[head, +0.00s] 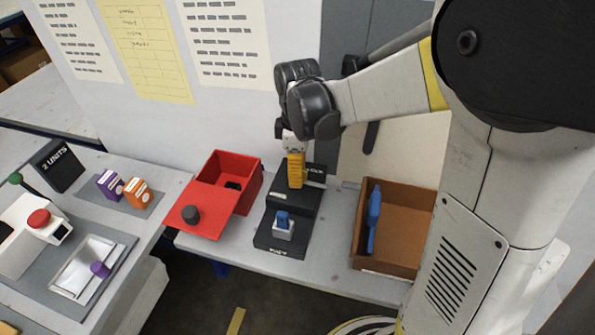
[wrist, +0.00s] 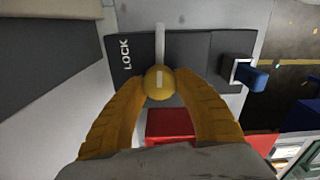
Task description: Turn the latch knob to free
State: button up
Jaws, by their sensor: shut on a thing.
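The latch knob (wrist: 160,82) is yellow with a white mark, seen from above in the wrist view on a black two-step fixture (wrist: 200,50). A pale bar (wrist: 159,42) runs from it toward the top of the picture. The word LOCK (wrist: 124,54) is printed left of the knob. My gripper (head: 296,180) points down at the fixture's upper step in the head view. Its orange fingers lie on both sides of the knob, shut on it. In the head view the fingers hide the knob.
A blue-topped grey piece (head: 283,228) stands on the fixture's lower step. A red box (head: 242,177) with a dark-knobbed red lid (head: 208,215) is at left. A brown bin (head: 405,235) with a blue tool (head: 374,220) is at right. A wall stands close behind.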

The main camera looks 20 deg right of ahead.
jog(key=m+p, duration=0.1)
jog(key=m, duration=0.3)
jog(key=shift+m, duration=0.3)
jog(key=m, duration=0.4)
jog(key=shift+d+p, duration=0.1)
jog(key=shift+p, duration=0.2)
jog(key=m, duration=0.5)
jog(key=shift+d+m+p, duration=0.1)
jog(key=shift+m+p, duration=0.3)
jog(key=shift+m, duration=1.5)
jog(key=o, duration=1.2)
